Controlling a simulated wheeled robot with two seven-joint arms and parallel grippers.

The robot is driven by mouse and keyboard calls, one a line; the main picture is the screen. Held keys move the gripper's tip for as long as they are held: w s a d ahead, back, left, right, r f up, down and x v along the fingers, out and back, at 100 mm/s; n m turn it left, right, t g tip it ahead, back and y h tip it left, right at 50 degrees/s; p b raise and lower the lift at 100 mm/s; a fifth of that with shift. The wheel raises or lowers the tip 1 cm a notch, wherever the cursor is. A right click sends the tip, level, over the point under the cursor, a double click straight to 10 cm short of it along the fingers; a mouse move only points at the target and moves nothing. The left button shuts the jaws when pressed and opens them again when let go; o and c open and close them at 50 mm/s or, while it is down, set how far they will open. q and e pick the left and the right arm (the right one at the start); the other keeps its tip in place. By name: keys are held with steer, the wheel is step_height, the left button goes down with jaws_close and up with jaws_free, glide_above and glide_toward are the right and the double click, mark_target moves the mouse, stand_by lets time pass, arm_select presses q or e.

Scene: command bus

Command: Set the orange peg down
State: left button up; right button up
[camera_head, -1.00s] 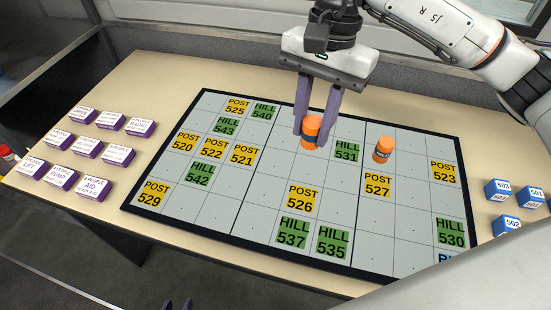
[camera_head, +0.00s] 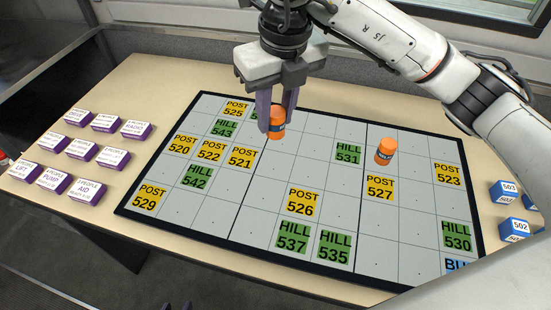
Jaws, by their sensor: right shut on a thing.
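My right gripper (camera_head: 277,108) comes in on the arm from the upper right and points down, its purple fingers shut on an orange peg (camera_head: 278,122) with a dark band. The held peg is over the upper left-middle part of the gridded board (camera_head: 270,215), right of the POST 525 tile, and partly covers the HILL 540 tile. I cannot tell whether it touches the board. A second orange peg (camera_head: 385,151) with a dark label stands on the board, right of the HILL 531 tile (camera_head: 348,152).
Yellow POST tiles and green HILL tiles lie across the board, such as POST 526 (camera_head: 303,201). Several white and purple blocks (camera_head: 85,191) stand on the table left of the board. Blue blocks (camera_head: 513,229) stand at the right. Many grid cells are bare.

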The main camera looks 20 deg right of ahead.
mark_target(280, 116)
step_height(280, 116, down, 9)
steer(key=shift+f, duration=0.1)
stand_by(0.3)
steer(key=shift+f, duration=0.2)
steer(key=o, duration=1.2)
steer(key=shift+c, duration=0.2)
steer(key=r, duration=0.4)
steer(key=s+r, duration=0.1)
steer(key=r, duration=0.7)
steer(key=shift+s+d+r, duration=0.15)
steer(key=shift+s+d, duration=0.05)
steer(key=shift+s, duration=0.2)
